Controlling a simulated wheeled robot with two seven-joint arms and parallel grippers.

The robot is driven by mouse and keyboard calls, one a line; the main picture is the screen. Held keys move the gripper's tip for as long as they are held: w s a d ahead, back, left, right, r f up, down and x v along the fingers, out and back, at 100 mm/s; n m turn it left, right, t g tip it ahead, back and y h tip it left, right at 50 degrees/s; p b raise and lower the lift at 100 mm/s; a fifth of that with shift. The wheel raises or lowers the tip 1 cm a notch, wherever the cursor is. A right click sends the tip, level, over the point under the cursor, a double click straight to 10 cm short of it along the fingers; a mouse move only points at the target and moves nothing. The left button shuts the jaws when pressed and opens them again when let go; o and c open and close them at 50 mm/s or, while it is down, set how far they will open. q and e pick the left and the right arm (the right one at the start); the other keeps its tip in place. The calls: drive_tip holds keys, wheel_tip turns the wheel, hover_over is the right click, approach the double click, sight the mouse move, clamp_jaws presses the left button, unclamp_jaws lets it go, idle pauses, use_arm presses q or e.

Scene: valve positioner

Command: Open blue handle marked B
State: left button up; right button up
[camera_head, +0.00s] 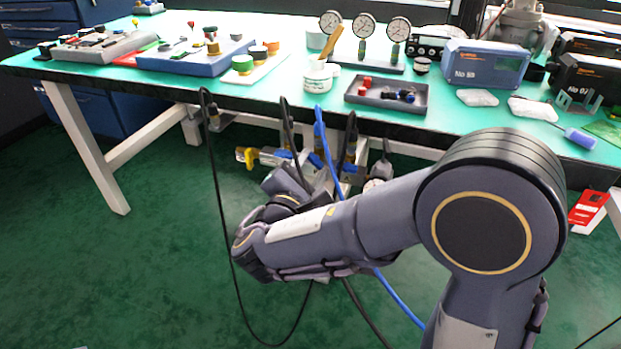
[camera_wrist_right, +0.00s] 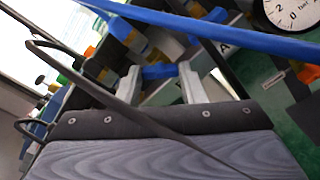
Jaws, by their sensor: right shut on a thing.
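My right gripper (camera_wrist_right: 160,78) shows its two pale fingers on either side of a short blue handle (camera_wrist_right: 158,71), shut on it. No letter can be read on that handle. A label "A" (camera_wrist_right: 224,47) shows on the pale bracket to its right. Another blue part (camera_wrist_right: 120,28) sits farther up on the piping. In the head view my right arm reaches under the bench, and its gripper (camera_head: 291,183) is partly hidden by the wrist. A blue handle (camera_head: 315,160) and a yellow handle (camera_head: 246,156) show beside it. My left gripper is not in view.
A blue hose (camera_wrist_right: 250,42) and a black cable (camera_wrist_right: 100,97) cross close in front of the gripper. A gauge (camera_wrist_right: 290,12) is at the upper right. The green bench (camera_head: 290,92) above carries trays, dials and positioner boxes. The floor at left is clear.

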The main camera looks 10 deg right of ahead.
drive_tip(key=m+b, duration=0.2)
drive_tip(key=m, duration=0.1)
drive_tip(key=shift+f, duration=0.3)
drive_tip(key=shift+r+m+b, duration=0.1)
drive_tip(key=shift+m+b, duration=0.5)
drive_tip(key=shift+m, duration=2.5)
drive_tip(key=o, duration=1)
drive_tip(key=shift+r, duration=0.1)
drive_tip(key=p+v, duration=0.2)
drive_tip(key=v, duration=0.5)
drive_tip(key=shift+s+a, duration=0.25)
drive_tip(key=shift+s, duration=0.1)
